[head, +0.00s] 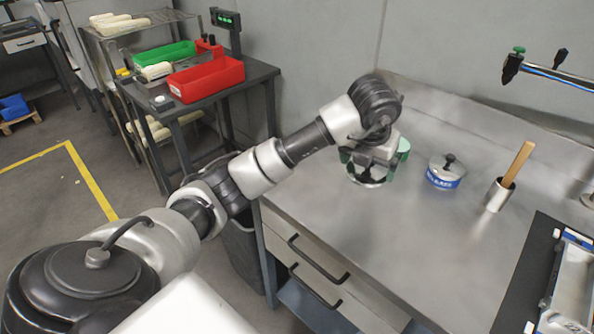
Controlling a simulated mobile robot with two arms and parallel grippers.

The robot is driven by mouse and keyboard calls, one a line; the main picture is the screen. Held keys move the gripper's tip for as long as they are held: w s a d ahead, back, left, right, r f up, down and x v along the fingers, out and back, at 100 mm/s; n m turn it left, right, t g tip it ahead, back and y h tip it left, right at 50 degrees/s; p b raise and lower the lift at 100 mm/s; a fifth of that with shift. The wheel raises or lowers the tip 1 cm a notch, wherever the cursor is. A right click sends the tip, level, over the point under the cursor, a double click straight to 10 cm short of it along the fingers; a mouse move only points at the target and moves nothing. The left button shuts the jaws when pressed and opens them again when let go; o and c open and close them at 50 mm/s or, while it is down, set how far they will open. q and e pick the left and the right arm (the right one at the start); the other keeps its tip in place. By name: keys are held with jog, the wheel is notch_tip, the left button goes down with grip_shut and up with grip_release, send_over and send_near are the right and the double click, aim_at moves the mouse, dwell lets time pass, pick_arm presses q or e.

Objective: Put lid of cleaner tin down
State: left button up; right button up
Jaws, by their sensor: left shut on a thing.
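The cleaner tin (445,180) stands upright on the metal worktop, a short round tin with a blue label. A dark knob or handle shows at the middle of its grey top; I cannot tell whether this is a lid or something inside. My left gripper (370,172) is to the left of the tin, above the worktop near its front left edge, and apart from the tin. It is shut on a round, shiny metal piece, seemingly the lid (368,183), mostly hidden by the gripper. My right gripper is not in view.
Right of the tin, a metal cup (497,195) holds a wooden handle (518,163). A dark mat (527,265) lies at the right. The worktop's middle front (410,245) is clear.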

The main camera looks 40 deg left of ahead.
pick_arm(q)
send_near(322, 191)
jog(key=w+d, duration=0.3)
jog(key=shift+w+d+f+p, duration=0.1)
jog(key=shift+d+f+p, duration=0.15)
jog(key=shift+p, duration=0.1)
jog(key=a, duration=0.1)
jog(key=s+a+f, duration=0.1)
jog(key=a+f, duration=0.1)
jog(key=shift+s+a, duration=0.15)
jog(key=shift+a, duration=0.1)
jog(key=shift+a+f, duration=0.1)
jog(key=shift+f, duration=0.25)
notch_tip(322, 191, down, 3)
jog(key=shift+f+p, duration=0.15)
jog(key=shift+p, duration=0.35)
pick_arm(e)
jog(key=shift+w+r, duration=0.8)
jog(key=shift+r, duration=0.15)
pick_arm(q)
jog(key=shift+f, duration=0.1)
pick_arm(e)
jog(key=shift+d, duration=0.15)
